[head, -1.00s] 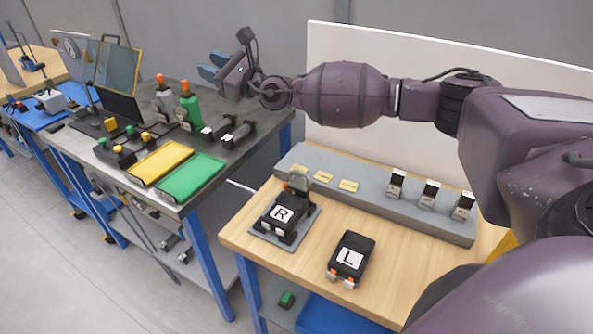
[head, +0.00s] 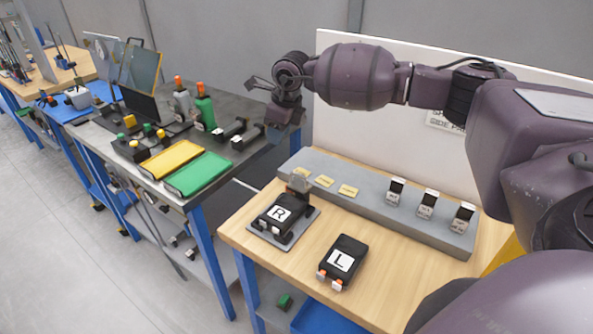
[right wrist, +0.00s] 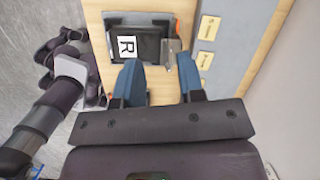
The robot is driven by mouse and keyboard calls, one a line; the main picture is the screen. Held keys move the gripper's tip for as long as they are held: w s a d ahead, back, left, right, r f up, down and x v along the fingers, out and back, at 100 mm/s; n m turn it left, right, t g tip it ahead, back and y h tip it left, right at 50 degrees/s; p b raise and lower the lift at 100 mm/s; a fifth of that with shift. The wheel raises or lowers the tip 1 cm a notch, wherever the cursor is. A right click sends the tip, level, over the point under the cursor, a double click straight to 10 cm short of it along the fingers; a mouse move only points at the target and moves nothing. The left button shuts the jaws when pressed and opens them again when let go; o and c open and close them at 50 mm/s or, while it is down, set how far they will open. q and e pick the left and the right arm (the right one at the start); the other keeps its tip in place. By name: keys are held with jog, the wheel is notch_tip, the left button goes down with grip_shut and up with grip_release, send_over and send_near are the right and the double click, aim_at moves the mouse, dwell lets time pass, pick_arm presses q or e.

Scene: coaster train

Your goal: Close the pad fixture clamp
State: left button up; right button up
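The pad fixture (head: 257,232) is a grey plate on the wooden table, with a black pad marked R (head: 279,213) lying on it. Its clamp (head: 299,183) is a grey metal piece standing up at the pad's back edge; it also shows in the right wrist view (right wrist: 171,52). My left gripper is not seen.
A black pad marked L (head: 342,261) lies in front of the fixture. A grey ledge (head: 364,208) with yellow labels and several small holders runs along the table's back, before a white panel (head: 385,150). The grey bench at left holds green and yellow trays (head: 198,174).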

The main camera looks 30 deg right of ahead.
jog(key=s+d+m+g+h, duration=0.2)
jog(key=s+d+g, duration=0.1)
jog(key=p, duration=0.1)
send_over(300, 181)
jog(key=s+a, duration=0.1)
jog(key=a, duration=0.1)
notch_tip(300, 181, down, 11)
jog(key=shift+d+f, duration=0.15)
jog(key=shift+t, duration=0.3)
grip_shut()
